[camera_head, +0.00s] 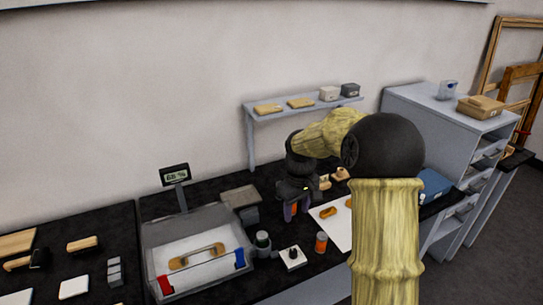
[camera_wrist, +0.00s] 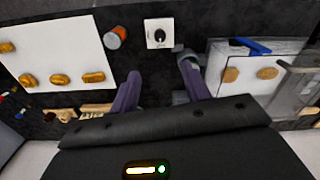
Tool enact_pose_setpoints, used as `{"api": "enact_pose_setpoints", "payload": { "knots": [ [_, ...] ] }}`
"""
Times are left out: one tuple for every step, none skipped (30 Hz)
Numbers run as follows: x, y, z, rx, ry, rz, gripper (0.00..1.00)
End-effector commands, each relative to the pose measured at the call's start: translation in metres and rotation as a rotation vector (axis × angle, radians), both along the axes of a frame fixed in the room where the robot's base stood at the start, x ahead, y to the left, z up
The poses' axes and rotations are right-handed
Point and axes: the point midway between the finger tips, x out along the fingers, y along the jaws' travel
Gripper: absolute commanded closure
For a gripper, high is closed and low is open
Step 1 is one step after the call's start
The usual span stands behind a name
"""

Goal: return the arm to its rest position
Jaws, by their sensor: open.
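My gripper (camera_head: 293,212) hangs over the black worktop at mid-picture in the head view, pointing down, at the end of my bent yellow arm with black joints. In the wrist view its two purple fingers (camera_wrist: 160,72) are spread apart with nothing between them. Dark worktop shows between the fingertips. My arm hides part of the worktop and the white sheet in the head view.
A clear-walled box (camera_head: 150,238) with red and blue clips stands left of my gripper. A shelf (camera_head: 290,110) stands behind.

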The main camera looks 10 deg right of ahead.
Motion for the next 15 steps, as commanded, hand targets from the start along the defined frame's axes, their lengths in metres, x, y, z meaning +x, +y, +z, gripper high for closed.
{"api": "enact_pose_setpoints", "payload": {
  "knots": [
    [-0.001, 0.0, 0.0, -0.001, 0.0, -0.002, 0.53],
    [-0.003, 0.001, 0.0, -0.001, -0.003, -0.004, 0.53],
    [-0.006, 0.001, 0.001, -0.002, -0.007, -0.01, 0.53],
    [-0.009, 0.002, 0.001, -0.004, -0.01, -0.016, 0.53],
    [-0.014, 0.003, 0.001, -0.005, -0.014, -0.024, 0.53],
    [-0.021, 0.004, 0.002, -0.007, -0.023, -0.039, 0.53],
    [-0.027, 0.004, 0.002, -0.009, -0.028, -0.051, 0.53],
    [-0.034, 0.005, 0.002, -0.01, -0.036, -0.067, 0.53],
    [-0.045, 0.006, 0.002, -0.012, -0.048, -0.088, 0.53],
    [-0.053, 0.006, 0.002, -0.011, -0.058, -0.108, 0.53],
    [-0.062, 0.006, 0.001, -0.012, -0.067, -0.127, 0.53],
    [-0.074, 0.006, 0.001, -0.011, -0.081, -0.156, 0.53],
    [-0.083, 0.007, 0.001, -0.01, -0.092, -0.176, 0.53],
    [-0.092, 0.007, 0.0, -0.009, -0.101, -0.198, 0.53],
    [-0.104, 0.006, 0.0, -0.005, -0.116, -0.227, 0.53]
  ]
}}
